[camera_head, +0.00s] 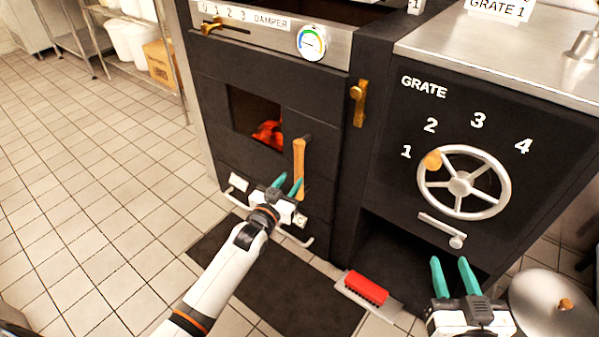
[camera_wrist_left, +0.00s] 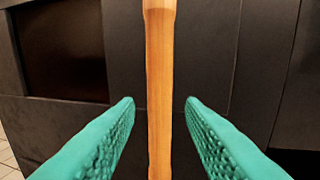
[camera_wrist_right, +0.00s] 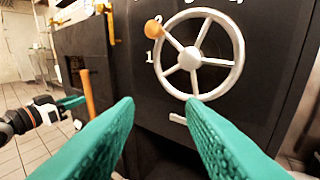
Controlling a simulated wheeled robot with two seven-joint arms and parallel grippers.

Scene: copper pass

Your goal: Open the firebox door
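The firebox door (camera_head: 235,163) is a dark panel with a window (camera_head: 257,118) that shows glowing red coals. It looks shut. A wooden handle (camera_head: 299,165) stands upright near its right side. My left gripper (camera_head: 286,184) is open at the lower part of the handle. In the left wrist view the wooden handle (camera_wrist_left: 159,95) stands between the two teal fingers, with a gap on both sides. My right gripper (camera_head: 454,272) is open and empty, in front of the grate unit. The handle (camera_wrist_right: 88,95) also shows in the right wrist view.
A brass latch piece (camera_head: 358,102) is right of the door. A grate handwheel (camera_head: 464,183) with a wooden knob is further right. Open tiled floor lies left.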

